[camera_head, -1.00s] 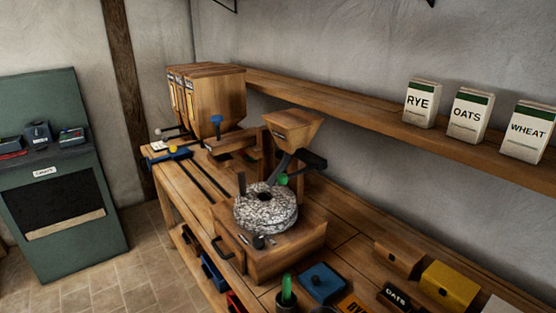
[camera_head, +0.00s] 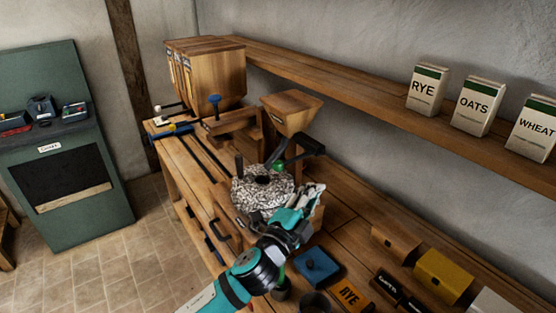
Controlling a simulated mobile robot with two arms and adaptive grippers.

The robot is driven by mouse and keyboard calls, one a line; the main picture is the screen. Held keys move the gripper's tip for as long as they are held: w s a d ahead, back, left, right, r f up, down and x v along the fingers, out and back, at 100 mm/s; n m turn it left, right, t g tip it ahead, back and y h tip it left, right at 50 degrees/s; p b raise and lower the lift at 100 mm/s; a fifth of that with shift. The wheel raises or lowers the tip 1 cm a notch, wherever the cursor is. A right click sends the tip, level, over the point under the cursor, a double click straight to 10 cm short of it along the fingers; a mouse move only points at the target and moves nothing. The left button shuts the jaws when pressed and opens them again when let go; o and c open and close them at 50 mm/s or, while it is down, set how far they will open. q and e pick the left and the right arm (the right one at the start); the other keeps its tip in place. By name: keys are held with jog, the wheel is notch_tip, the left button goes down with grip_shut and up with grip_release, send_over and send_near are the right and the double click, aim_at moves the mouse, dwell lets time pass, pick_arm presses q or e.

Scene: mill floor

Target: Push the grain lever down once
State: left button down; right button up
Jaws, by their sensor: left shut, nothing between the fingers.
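The mill has a round speckled millstone (camera_head: 248,197) on a wooden base, with a wooden hopper (camera_head: 291,112) above it. A black lever (camera_head: 312,146) sticks out to the right below the hopper, and a small green knob (camera_head: 278,167) sits by the chute. No label shows which part is the grain lever. My left gripper (camera_head: 317,193), on a teal and black arm, is shut and empty. It appears just right of the millstone and below the black lever; whether it touches the mill is unclear. My right gripper is out of view.
Wooden bins (camera_head: 206,74) and a blue-topped lever (camera_head: 214,100) stand at the back left. RYE, OATS and WHEAT packets stand on the shelf (camera_head: 365,97).

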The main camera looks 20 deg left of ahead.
aim_at(280, 163)
pick_arm(q)
jog(key=d+r+m+g+h, duration=0.5)
jog(key=r+m+g+h, duration=0.1)
jog(key=m, duration=0.8)
jog(key=d+r+m+g+h, duration=0.5)
jog(key=d+r+m, duration=0.1)
jog(key=m, duration=0.7)
jog(key=w+a+r+m+y, duration=0.1)
jog(key=w+a+m+y, duration=0.2)
jog(key=a, duration=0.7)
jog(key=w+a+r+m+y+p, duration=0.1)
jog(key=w+a+m+y, duration=0.2)
jog(key=w+a+y, duration=0.2)
jog(key=a+y, duration=0.3)
jog(key=a, duration=0.3)
jog(key=shift+w+a+m+y, duration=0.2)
jog(key=shift+w+m+y, duration=0.1)
jog(key=shift+w+m, duration=0.1)
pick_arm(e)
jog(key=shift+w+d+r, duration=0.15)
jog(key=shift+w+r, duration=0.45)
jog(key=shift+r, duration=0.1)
